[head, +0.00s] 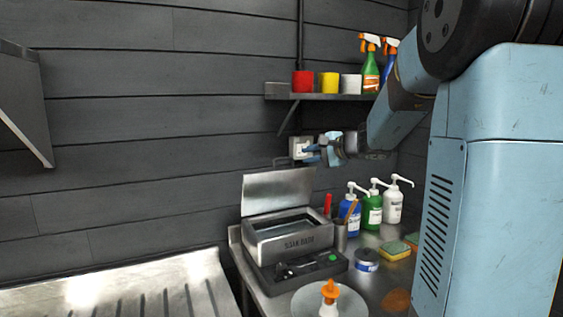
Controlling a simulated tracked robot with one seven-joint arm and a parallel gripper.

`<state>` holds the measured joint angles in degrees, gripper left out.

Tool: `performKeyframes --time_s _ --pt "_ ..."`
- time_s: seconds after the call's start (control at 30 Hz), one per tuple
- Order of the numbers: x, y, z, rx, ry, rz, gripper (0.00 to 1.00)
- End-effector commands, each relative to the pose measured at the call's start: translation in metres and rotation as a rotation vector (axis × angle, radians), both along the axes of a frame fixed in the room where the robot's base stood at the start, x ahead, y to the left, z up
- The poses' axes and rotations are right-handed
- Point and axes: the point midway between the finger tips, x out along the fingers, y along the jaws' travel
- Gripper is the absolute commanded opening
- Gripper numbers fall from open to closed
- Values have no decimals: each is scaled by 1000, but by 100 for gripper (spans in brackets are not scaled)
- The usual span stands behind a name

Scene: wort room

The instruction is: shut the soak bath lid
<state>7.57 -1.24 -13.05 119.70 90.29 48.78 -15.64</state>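The basin below shows open, with what looks like liquid inside. My gripper (309,154) has bluish fingers and is above and to the right of the lid, near the wall. It appears apart from the lid, though depth is hard to judge. The fingers are too small to tell whether they are open, and I see nothing held.
Pump bottles (373,208) stand right of the bath, beside a cup (339,236) of tools. Sponges (395,250), a tin (366,260) and an orange-capped bottle (329,300) are nearby. A shelf (320,97) with cups and sprays hangs above.

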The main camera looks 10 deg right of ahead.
Motion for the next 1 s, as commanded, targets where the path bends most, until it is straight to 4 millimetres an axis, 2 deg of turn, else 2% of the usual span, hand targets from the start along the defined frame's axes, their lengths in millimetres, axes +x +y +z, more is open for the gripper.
performKeyframes --time_s 0.17,0.8,1.0 --pt "12 0 -2 14 -4 -14 22" --pt "96 52 -34 12 -3 -12 22" --pt "112 61 -39 13 -3 -13 22"
